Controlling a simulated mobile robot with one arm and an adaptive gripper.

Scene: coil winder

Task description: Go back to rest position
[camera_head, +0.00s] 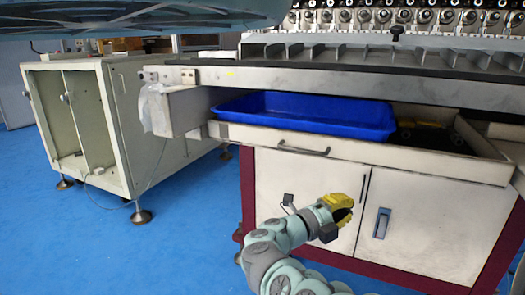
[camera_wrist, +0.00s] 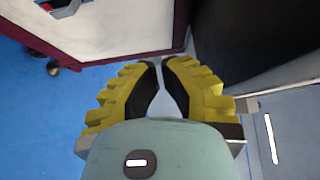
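My gripper (camera_head: 346,210) has yellow ribbed fingers with black inner pads. In the head view it is in front of the white cabinet doors (camera_head: 410,222), below the drawer. In the wrist view my gripper (camera_wrist: 162,62) shows its two fingers close together, with a narrow light gap between them. It is slightly open, and nothing shows held between the pads.
A blue tray (camera_head: 305,112) sits in the open drawer (camera_head: 270,137) under the winder's metal ledge (camera_head: 330,78). A pale open-fronted cabinet (camera_head: 118,130) stands at the left. Blue floor (camera_head: 185,235) is clear between them.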

